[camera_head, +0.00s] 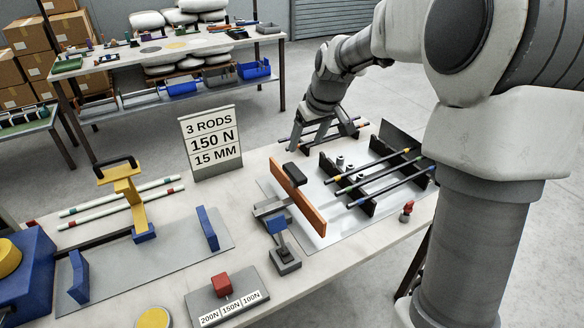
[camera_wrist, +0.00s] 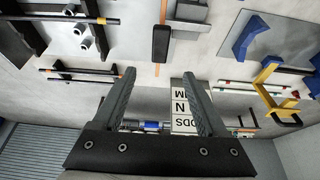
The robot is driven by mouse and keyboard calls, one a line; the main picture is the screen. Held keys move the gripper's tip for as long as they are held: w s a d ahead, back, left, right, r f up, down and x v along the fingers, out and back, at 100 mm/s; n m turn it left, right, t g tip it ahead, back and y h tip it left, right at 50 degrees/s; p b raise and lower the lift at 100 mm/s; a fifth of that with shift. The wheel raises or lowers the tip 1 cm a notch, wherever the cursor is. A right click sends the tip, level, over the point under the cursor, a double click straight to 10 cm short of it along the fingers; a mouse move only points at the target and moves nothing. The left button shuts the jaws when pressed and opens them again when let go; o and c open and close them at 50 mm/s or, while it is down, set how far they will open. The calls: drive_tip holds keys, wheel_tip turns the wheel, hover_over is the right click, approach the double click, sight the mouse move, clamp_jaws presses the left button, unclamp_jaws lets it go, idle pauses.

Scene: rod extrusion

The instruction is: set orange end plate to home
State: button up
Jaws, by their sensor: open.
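The orange end plate (camera_head: 308,212) stands upright and long across the pale base, with a black block-shaped handle (camera_head: 294,173) on its upper edge. In the wrist view the orange plate (camera_wrist: 163,12) shows as a thin strip, with the black handle (camera_wrist: 160,43) just beyond the fingertips. My gripper (camera_head: 322,138) is behind the plate in the head view. In the wrist view my gripper (camera_wrist: 158,75) is open and empty, apart from the handle. A grey slide bracket (camera_head: 270,207) adjoins the plate's left side.
Several dark rods (camera_head: 375,178) lie on black supports right of the plate. A sign (camera_head: 211,143) stands behind left. A yellow stand (camera_head: 124,188) is at left.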

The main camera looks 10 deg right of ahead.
sight(295, 171)
drive_tip(key=b+x, duration=0.1)
drive_tip(key=x, duration=1.4)
drive_tip(key=shift+f, duration=0.15)
clamp_jaws()
idle(0.8)
